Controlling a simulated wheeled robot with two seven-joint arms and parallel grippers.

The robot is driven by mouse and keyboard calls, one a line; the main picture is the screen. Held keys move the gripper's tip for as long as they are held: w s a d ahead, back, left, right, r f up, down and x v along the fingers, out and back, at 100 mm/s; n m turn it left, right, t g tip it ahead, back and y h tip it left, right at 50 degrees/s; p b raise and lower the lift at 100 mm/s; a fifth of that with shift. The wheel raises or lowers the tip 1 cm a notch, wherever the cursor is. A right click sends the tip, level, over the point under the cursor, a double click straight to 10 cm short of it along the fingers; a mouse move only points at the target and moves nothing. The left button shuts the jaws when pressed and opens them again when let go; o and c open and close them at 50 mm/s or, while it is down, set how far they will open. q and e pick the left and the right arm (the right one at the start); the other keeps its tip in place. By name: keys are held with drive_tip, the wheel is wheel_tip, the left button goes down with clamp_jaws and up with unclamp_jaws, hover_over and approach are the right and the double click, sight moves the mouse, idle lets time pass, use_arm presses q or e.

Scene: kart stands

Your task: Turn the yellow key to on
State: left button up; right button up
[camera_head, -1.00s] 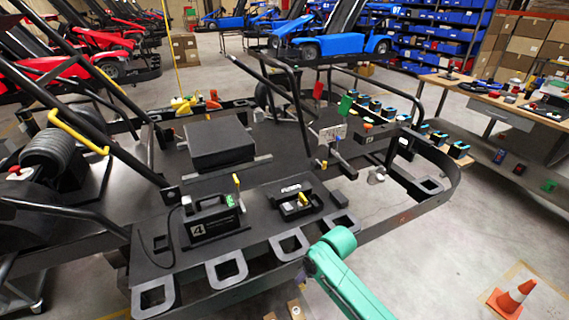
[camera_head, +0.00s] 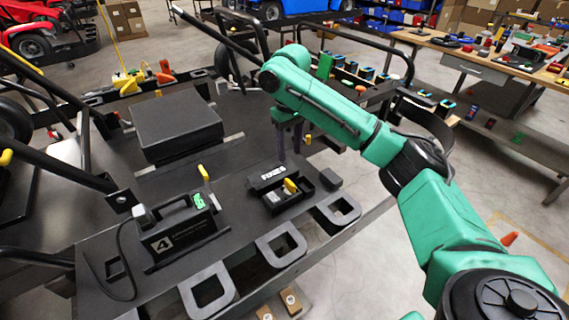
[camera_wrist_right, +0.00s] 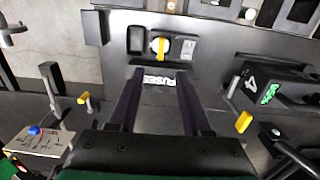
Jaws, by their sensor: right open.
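A yellow key-like handle (camera_head: 290,186) stands in a dark open tray (camera_head: 272,205) beside a black part labelled FUSES (camera_head: 268,178). In the right wrist view, the yellow handle (camera_wrist_right: 161,48) lies across a pale round base. My right gripper (camera_head: 289,138) points down above and behind the FUSES part, apart from the handle. In the right wrist view, its dark fingers (camera_wrist_right: 157,78) are open and empty, with the FUSES label between them and the handle beyond the tips. I cannot read the key's setting. My left gripper is out of view.
A black box marked 4 (camera_head: 178,232) stands left of the tray, with a yellow lever (camera_head: 203,173) behind it. A raised black block (camera_head: 176,124) lies farther back. The kart's tubular bars (camera_head: 362,40) rise behind my right arm.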

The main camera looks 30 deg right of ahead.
sight(289, 181)
drive_tip(key=f, duration=0.2)
drive_tip(key=s+f, duration=0.1)
drive_tip(key=shift+f+p, duration=0.35)
drive_tip(key=f, duration=0.5)
drive_tip(key=w+f, duration=0.1)
drive_tip(key=f, duration=0.1)
drive_tip(key=shift+f+p, duration=0.4)
drive_tip(key=shift+s+f, duration=0.15)
drive_tip(key=shift+f, duration=0.25)
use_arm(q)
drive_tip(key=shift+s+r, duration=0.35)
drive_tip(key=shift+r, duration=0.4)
use_arm(e)
clamp_jaws()
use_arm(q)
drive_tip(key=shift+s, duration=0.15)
use_arm(e)
unclamp_jaws()
